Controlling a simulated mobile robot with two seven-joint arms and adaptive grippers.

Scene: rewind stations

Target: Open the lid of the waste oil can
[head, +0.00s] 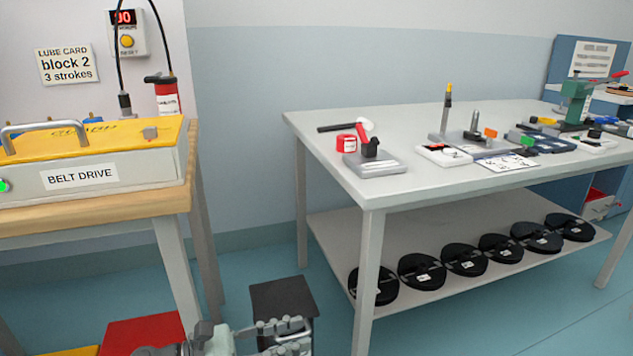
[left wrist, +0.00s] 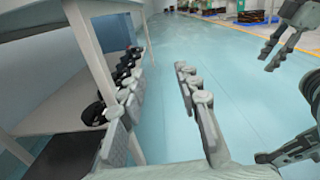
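A dark, box-shaped can (head: 283,297) stands on the floor between the two tables in the head view. Its flat black top looks shut, and no label on it shows. It appears to be the waste oil can. My left gripper (head: 285,335) is low in front of it and hides part of its front. The left wrist view shows the two left fingers (left wrist: 163,105) spread apart with nothing between them. My right gripper (left wrist: 270,57) shows at the top right of that view, but its finger opening is unclear. It is not in the head view.
A belt drive bench (head: 193,160) stands at the left, with a red box (head: 145,333) low beneath it. A grey table (head: 372,200) with tools stands at the right; its lower shelf (head: 420,215) holds several black reels. Blue floor is clear in front of that table.

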